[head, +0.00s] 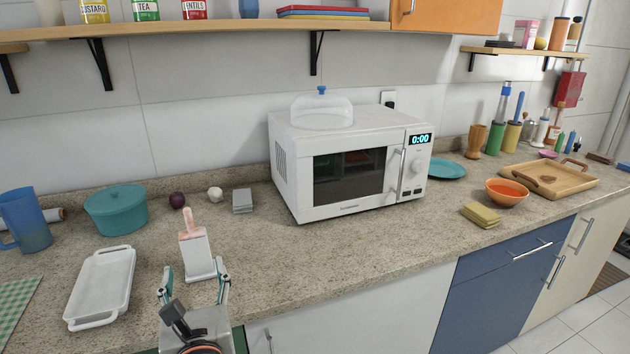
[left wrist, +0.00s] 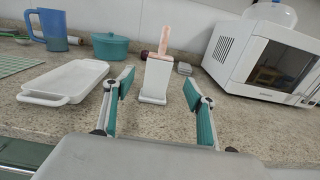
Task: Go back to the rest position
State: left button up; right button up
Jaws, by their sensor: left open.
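My left gripper (head: 195,282) is open at the front edge of the counter (head: 260,285), with nothing held between its fingers. It also shows in the left wrist view (left wrist: 157,88), its teal-padded fingers spread wide. A white upright holder (head: 199,257) with a pinkish stick or handle (head: 189,224) rising from it stands on the counter just beyond the fingertips. In the left wrist view the holder (left wrist: 156,78) appears between the fingers, with gaps on both sides. My right gripper is in neither view.
A white tray (head: 101,288), teal pot (head: 116,210) and blue jug (head: 24,221) stand to the left. A white microwave (head: 349,163) stands to the right, an orange bowl (head: 506,192) farther right. A shelf (head: 245,30) runs above. The counter before the microwave is clear.

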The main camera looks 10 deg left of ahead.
pick_arm(q)
jog(key=s+d+r+m+t+h, duration=0.25)
jog(key=d+r+m+t, duration=0.25)
jog(key=r+m+t, duration=0.55)
jog(key=d+f+m+g+h, duration=0.3)
jog(key=d+m+h, duration=0.35)
jog(key=m, duration=0.55)
jog(key=d+f+m+g+h, duration=0.3)
jog(key=d+m+h, duration=0.2)
jog(key=m+h, duration=0.5)
jog(key=s+a+f+m+g+y, duration=0.25)
jog(key=f+m+g+y, duration=0.35)
jog(key=f+m, duration=0.9)
jog(key=s+a+f+m+g+y, duration=0.1)
jog(key=s+a+f+g+y, duration=0.3)
jog(key=s+a+f, duration=0.45)
jog(key=s+a+f+m+g+y, duration=0.1)
jog(key=s+a+f+g+y, duration=0.4)
jog(key=a, duration=0.6)
jog(key=w+d+f+n+t+h+p, duration=0.1)
jog(key=w+d+f+n+t+h, duration=0.2)
jog(key=d+f+t+h, duration=0.2)
jog(key=shift+d+f+h+p, duration=0.4)
jog(key=shift+d+f+h, duration=1.1)
jog(key=shift+d+f, duration=3.15)
jog(key=shift+w+d+r+t, duration=0.1)
jog(key=shift+d+r+t, duration=0.15)
jog(key=shift+d+r, duration=0.75)
